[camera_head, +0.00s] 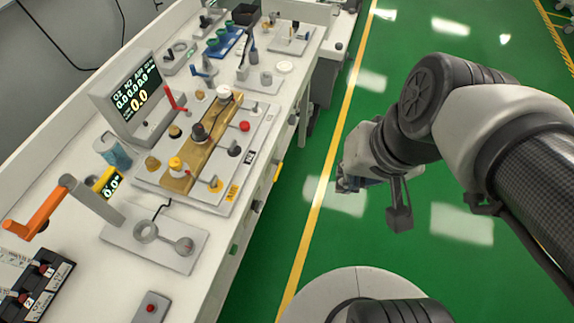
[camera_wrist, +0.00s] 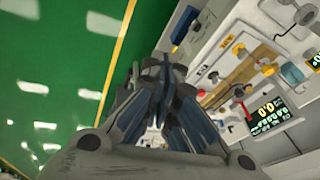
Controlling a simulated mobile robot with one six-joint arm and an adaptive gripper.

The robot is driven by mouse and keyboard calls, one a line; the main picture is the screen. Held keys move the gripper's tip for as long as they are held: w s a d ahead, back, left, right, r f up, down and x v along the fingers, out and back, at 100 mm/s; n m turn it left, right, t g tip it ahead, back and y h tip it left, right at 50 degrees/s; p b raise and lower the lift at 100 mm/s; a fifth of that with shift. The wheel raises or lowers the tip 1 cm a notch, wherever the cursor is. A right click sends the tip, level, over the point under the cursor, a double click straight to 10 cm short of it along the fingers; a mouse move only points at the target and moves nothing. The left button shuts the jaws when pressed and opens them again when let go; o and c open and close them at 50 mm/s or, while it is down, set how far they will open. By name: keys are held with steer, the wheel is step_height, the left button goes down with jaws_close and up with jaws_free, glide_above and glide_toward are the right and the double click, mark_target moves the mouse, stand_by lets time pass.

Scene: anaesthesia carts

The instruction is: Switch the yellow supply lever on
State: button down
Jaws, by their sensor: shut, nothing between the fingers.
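The yellow supply lever (camera_head: 215,185) is a small lever with a yellow-orange tip at the near front corner of the gas panel (camera_head: 150,187), beside a yellow label. It appears small in the wrist view (camera_wrist: 240,47), and I cannot tell its exact angle. A black lever (camera_head: 234,150) and a red lever (camera_head: 244,126) stand farther along the same edge. My gripper (camera_head: 347,182) is out over the green floor, right of the bench and well apart from the lever. In the wrist view its fingers (camera_wrist: 158,66) are together and empty.
The panel carries several knobs on a brass strip (camera_head: 178,184). A dark display (camera_head: 133,95) stands behind it. An orange-handled lever (camera_head: 40,210) rises at the near left. A yellow line (camera_head: 318,200) runs on the floor beside the bench. The floor between gripper and bench is clear.

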steer(key=w+a+f+m+g+y+p, duration=0.1)
steer(key=w+a+f+m+y+p, duration=0.1)
steer(key=w+f+m, duration=0.5)
steer(key=w+a+f+m+g+y+p, duration=0.1)
steer(key=w+a+f+m+y, duration=0.25)
steer(key=w, duration=0.55)
steer(key=w+d+f+m+p, duration=0.1)
steer(key=f+m, duration=0.4)
steer(key=f, duration=0.6)
steer(key=w+d+f+m+t+p, duration=0.1)
steer(key=w+d+f+m, duration=0.1)
steer(key=f, duration=1)
steer(key=d+m, duration=0.1)
steer(key=m, duration=0.1)
steer(key=shift+f+m, duration=0.25)
steer(key=shift+m, duration=0.1)
steer(key=b+x, duration=0.3)
steer(key=x, duration=0.7)
steer(key=r, duration=0.1)
steer(key=a+r, duration=0.2)
steer(key=shift+w+r, duration=0.1)
steer(key=shift+w, duration=0.3)
